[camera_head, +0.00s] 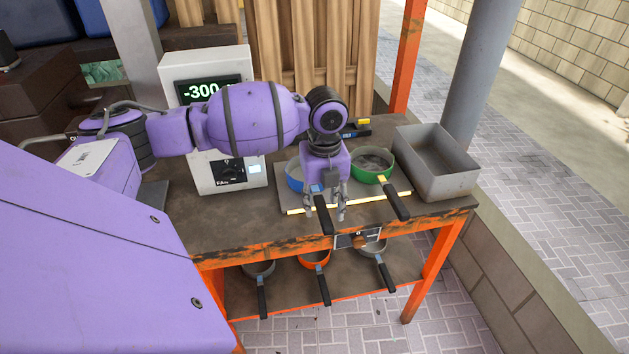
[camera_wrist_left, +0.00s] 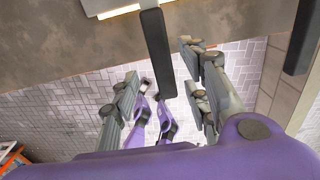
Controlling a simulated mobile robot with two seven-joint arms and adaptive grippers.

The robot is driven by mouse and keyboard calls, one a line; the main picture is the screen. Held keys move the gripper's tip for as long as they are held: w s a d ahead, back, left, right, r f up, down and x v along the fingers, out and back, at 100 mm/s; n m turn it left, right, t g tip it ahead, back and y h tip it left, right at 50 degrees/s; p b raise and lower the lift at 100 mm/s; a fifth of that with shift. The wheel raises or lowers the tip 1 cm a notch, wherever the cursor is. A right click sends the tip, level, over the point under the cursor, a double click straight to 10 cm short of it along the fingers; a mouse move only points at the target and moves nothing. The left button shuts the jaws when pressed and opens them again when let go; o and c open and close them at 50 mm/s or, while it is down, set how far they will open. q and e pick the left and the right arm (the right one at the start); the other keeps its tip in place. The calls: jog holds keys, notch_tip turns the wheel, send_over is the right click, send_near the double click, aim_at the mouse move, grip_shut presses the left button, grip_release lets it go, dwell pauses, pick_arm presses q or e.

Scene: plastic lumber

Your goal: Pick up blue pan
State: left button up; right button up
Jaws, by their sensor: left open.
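The blue pan (camera_head: 294,180) sits on a grey plate on the workbench, mostly hidden behind my left gripper. Its black handle (camera_head: 324,216) points toward the bench's front edge. My left gripper (camera_head: 325,213) is open, pointing down over the handle. In the left wrist view the handle (camera_wrist_left: 157,45) extends into the space between the open fingers (camera_wrist_left: 165,92). I cannot tell whether either finger touches it. My right gripper is not in view.
A green pan (camera_head: 372,168) stands just right of the blue one, handle forward. A grey metal bin (camera_head: 437,160) is at the bench's right end. A white scale display (camera_head: 212,120) stands behind my left arm.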

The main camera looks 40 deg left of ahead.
aim_at(324, 214)
pick_arm(q)
jog(key=shift+s+f, duration=0.15)
jog(key=shift+f, duration=0.2)
jog(key=f, duration=0.4)
jog(key=shift+w+d+f, duration=0.15)
jog(key=shift+w+f, duration=0.15)
jog(key=shift+f, duration=0.05)
grip_shut()
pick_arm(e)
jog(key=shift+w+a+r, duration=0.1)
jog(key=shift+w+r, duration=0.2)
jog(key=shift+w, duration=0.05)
